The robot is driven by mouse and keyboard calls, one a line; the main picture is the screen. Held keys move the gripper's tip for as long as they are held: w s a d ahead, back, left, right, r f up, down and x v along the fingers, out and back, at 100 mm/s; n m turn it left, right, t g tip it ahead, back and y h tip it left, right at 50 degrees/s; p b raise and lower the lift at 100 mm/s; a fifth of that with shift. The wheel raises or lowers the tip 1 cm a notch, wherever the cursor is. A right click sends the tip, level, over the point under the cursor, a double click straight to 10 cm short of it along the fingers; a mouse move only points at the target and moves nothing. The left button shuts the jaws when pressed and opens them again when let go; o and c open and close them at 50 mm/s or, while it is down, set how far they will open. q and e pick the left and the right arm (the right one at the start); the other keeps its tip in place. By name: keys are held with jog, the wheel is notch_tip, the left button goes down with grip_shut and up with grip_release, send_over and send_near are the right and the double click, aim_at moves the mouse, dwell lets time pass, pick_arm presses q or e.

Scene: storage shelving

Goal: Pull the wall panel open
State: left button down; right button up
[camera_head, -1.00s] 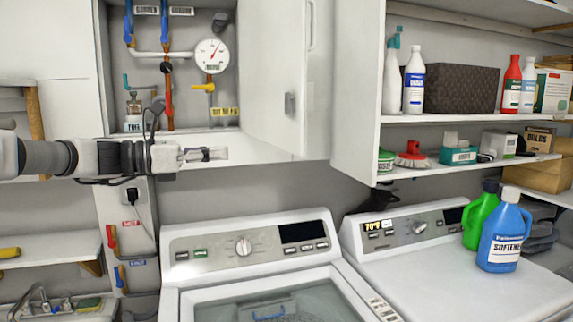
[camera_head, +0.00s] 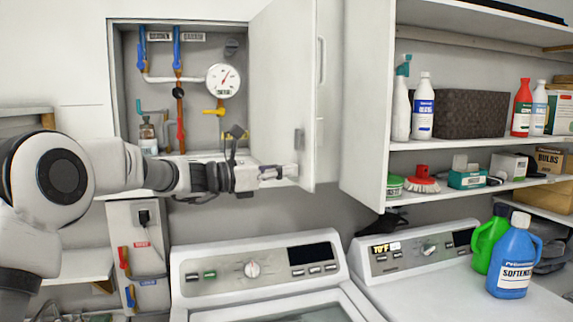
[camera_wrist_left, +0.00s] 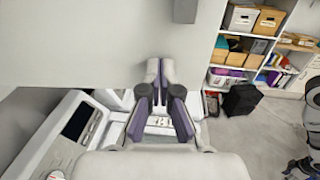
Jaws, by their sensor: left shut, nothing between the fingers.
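The white wall panel (camera_head: 283,85) stands swung out from a recessed wall box (camera_head: 135,80), with a small grey latch on its inner face and a long handle near its edge. My left gripper (camera_head: 292,171) is in front of the panel's lower part, pointing right, its fingers together and empty. In the left wrist view the shut fingers (camera_wrist_left: 160,72) point at a large pale surface, probably the panel (camera_wrist_left: 80,40). I cannot tell whether the fingertips touch it. My right gripper is not in view.
The box holds pipes, valves and a round gauge (camera_head: 224,80). A shelf unit (camera_head: 365,110) with bottles and a dark basket (camera_head: 470,114) stands to the right. Below are a washer (camera_head: 225,270) and another machine bearing a blue softener jug (camera_head: 513,262).

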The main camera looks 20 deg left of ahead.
pick_arm(q)
jog(key=w+d+n+t+y+b, duration=0.3)
jog(key=w+d+n+t+y, duration=0.1)
jog(key=w+d, duration=0.7)
jog(key=shift+w+f+n+y, duration=0.15)
jog(key=shift+w+n+y, duration=0.15)
jog(key=shift+y, duration=0.5)
